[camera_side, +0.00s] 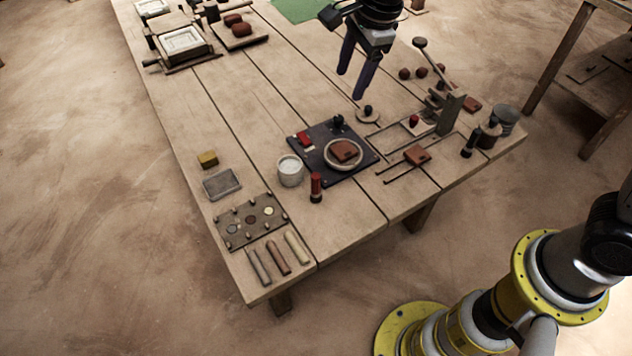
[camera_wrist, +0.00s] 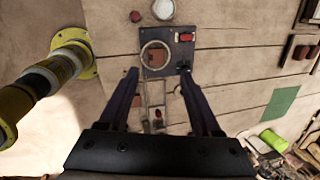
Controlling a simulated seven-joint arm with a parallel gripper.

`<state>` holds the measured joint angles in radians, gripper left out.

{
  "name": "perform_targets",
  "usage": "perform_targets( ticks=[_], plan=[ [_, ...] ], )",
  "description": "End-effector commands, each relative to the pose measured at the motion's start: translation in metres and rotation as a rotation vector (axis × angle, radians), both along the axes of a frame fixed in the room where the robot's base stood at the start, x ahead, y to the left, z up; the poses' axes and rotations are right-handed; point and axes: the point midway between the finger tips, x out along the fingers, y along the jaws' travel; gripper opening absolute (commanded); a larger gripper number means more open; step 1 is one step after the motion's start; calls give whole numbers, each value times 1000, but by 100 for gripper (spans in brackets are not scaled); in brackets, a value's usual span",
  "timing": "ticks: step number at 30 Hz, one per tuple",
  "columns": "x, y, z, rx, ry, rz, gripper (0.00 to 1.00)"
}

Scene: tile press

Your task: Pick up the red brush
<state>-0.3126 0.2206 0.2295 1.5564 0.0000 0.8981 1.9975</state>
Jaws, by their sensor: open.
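The red brush (camera_side: 316,187) stands upright on the table, red handle up and dark end down, beside the near edge of the dark board (camera_side: 328,168). In the wrist view the red brush (camera_wrist: 136,16) is small at the top, beyond the fingertips. My gripper (camera_side: 351,84) hangs above the table, fingers pointing down, open and empty. It is well above and behind the brush, apart from it. In the wrist view my gripper (camera_wrist: 158,72) shows both fingers spread.
A white cup (camera_side: 290,170) stands close left of the brush. The board holds a ring with a brown tile (camera_side: 344,151) and a red block (camera_side: 305,139). A wooden lever press (camera_side: 450,112) stands to the right. Bare table lies in front of the brush.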

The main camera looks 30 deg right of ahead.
Motion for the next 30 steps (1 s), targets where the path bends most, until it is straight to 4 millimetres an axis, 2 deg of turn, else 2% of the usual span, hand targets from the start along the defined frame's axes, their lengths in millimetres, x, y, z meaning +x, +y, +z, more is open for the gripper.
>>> perform_targets(
  ticks=[1,3,6,9,17,24,30],
  plan=[
    [7,17,-28,-9,43,3,65],
    [12,35,-58,-24,87,23,65],
    [11,54,-97,-49,145,61,65],
    [3,65,-126,-71,193,89,65],
    [-7,74,-159,-88,226,114,65],
    [-7,74,-204,-88,226,114,65],
    [-6,74,-225,-86,222,113,65]
  ],
)
